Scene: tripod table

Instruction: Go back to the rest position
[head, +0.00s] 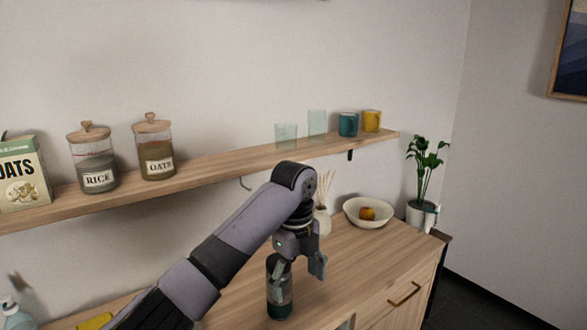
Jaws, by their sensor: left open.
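My left gripper (299,270) comes in from the left and points down over the wooden counter (350,265). It is open. A dark green, partly see-through bottle or tumbler (280,300) stands upright on the counter below and slightly left of the fingers. One finger overlaps its upper part in the picture, and the other is to its right. I cannot tell whether either finger touches it. My right gripper is not in view.
A wooden shelf (215,164) above the counter holds an oats box (22,175), a rice jar (95,165), an oats jar (154,150), two clear glasses, a teal mug (348,124) and a yellow mug (372,120). A white bowl (352,208), reed diffuser (323,218) and potted plant (420,212) stand behind.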

